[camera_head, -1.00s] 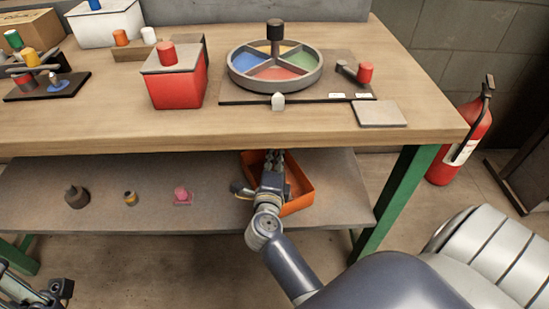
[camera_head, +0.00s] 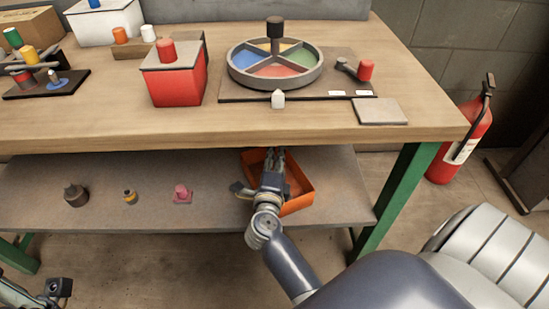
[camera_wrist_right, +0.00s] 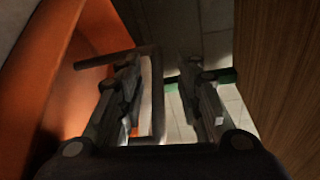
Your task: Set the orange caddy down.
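The orange caddy (camera_head: 303,196) sits on the lower shelf under the bench, near its right end. My right gripper (camera_head: 274,156) is over it and hides part of its inside. In the right wrist view the caddy's orange wall (camera_wrist_right: 58,75) is on the left. There my right gripper (camera_wrist_right: 162,82) has its fingers apart, with a dark handle-like bar (camera_wrist_right: 158,95) showing between them. I cannot tell whether either finger touches the bar. My left gripper (camera_head: 40,292) is cut off at the bottom left corner; its fingers cannot be read.
The lower shelf (camera_head: 225,195) also holds a dark knob-like part (camera_head: 76,195), a small yellow-and-dark part (camera_head: 130,197) and a pink part (camera_head: 181,194). The wooden tabletop (camera_head: 420,70) overhangs it closely. A green bench leg (camera_head: 395,200) stands to the caddy's right.

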